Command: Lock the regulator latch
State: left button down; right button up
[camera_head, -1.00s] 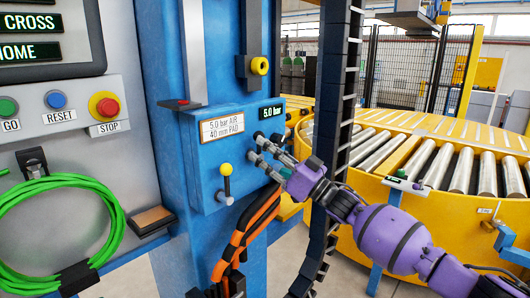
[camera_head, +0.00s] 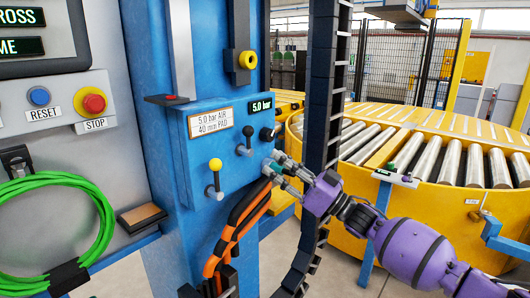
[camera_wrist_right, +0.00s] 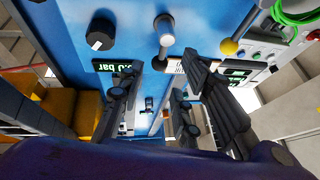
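The blue regulator panel (camera_head: 215,150) carries a black round knob (camera_head: 267,134) and, left of it, a small lever (camera_head: 244,149) with a dark ball tip. I cannot tell for sure which is the latch; the lever stands upright. In the wrist view the knob (camera_wrist_right: 101,31) and the lever (camera_wrist_right: 165,31) lie beyond my fingers. My right gripper (camera_head: 273,170) is below and right of the lever, apart from it. Its fingers are spread with nothing between them, and the wrist view (camera_wrist_right: 158,88) shows this too. My left gripper is out of view.
Orange and black hoses (camera_head: 237,225) hang close below my gripper. A dark cable chain (camera_head: 322,110) runs vertically near my right wrist. A yellow roller conveyor (camera_head: 400,200) stands behind.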

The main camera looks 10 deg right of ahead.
jog(key=v, duration=0.3)
jog(key=shift+s+d+f, duration=0.1)
jog(key=shift+s+d, duration=0.15)
